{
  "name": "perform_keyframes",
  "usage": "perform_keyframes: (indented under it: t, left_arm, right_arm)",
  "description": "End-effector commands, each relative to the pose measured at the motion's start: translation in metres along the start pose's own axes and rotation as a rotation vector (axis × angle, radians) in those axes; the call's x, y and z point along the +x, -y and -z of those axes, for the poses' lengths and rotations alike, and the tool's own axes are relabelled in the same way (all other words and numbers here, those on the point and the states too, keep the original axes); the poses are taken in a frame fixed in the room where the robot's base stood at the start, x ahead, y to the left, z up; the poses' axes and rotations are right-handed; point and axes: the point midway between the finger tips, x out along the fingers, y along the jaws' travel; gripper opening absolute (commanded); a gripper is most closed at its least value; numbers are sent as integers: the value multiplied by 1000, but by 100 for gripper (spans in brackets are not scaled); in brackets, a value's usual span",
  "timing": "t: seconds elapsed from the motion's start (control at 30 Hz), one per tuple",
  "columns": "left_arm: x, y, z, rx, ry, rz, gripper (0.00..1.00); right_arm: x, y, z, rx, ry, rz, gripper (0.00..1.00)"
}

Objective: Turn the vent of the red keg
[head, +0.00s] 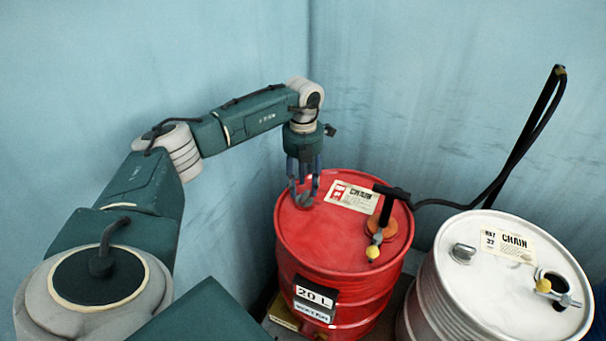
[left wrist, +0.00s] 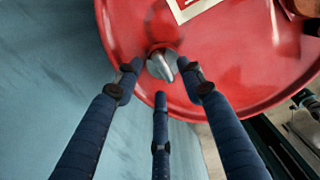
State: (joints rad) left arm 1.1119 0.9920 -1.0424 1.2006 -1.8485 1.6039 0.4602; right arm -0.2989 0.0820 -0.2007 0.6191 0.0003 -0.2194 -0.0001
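The red keg (head: 330,250) stands upright right of the middle in the head view. Its lid (left wrist: 240,65) fills the upper part of the left wrist view. The vent (left wrist: 160,66), a small grey metal knob, is near the lid's edge; my fingers mostly hide it in the head view. My left gripper (head: 303,197) points down over that side of the lid. In the left wrist view its three blue fingers (left wrist: 160,82) are spread around the vent, with gaps visible between the fingertips and the knob. My right gripper is not in view.
A black-handled tap (head: 385,220) with a yellow tip sits in the red lid's other opening; a black hose (head: 520,150) runs right behind the kegs. A white keg (head: 440,290) with its own vent (head: 463,253) stands close on the right. Blue walls (head: 420,80) close off the back and left.

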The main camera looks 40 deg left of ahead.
Motion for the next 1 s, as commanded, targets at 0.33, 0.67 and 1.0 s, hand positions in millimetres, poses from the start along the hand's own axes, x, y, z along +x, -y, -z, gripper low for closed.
perform_keyframes:
  t: [0.33,0.67,1.0]
  left_arm:
    - [-73,0,-1,-2,5,2,40]
    - [-95,0,-1,-2,1,0,40]
    - [-95,0,-1,-2,2,0,40]
  right_arm:
    - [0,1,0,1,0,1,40]
    - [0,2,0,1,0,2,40]
    - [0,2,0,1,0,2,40]
